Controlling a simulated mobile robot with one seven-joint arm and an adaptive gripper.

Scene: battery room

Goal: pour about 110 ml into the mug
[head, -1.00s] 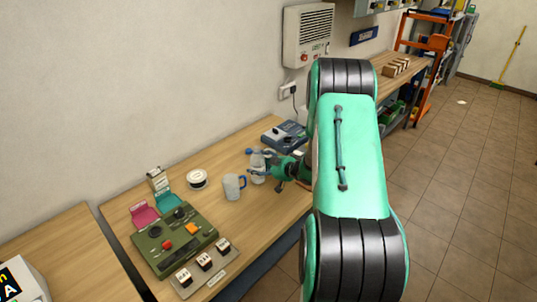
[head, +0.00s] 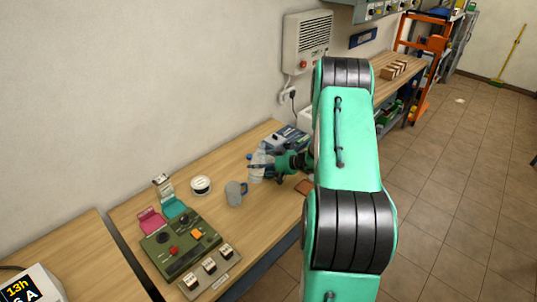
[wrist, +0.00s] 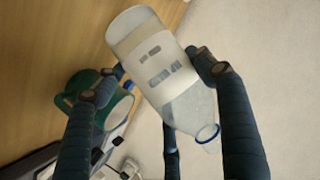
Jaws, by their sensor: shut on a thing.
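In the wrist view, the bottle (wrist: 165,75) with a pale label sits between my dark fingers (wrist: 155,90). Its blue-ringed neck points to the lower right of that picture.
A round white tub (head: 200,185) stands left of the mug. A green control box (head: 172,243) and a switch strip (head: 210,266) lie at the front left. A grey-blue device (head: 287,138) stands behind my gripper.

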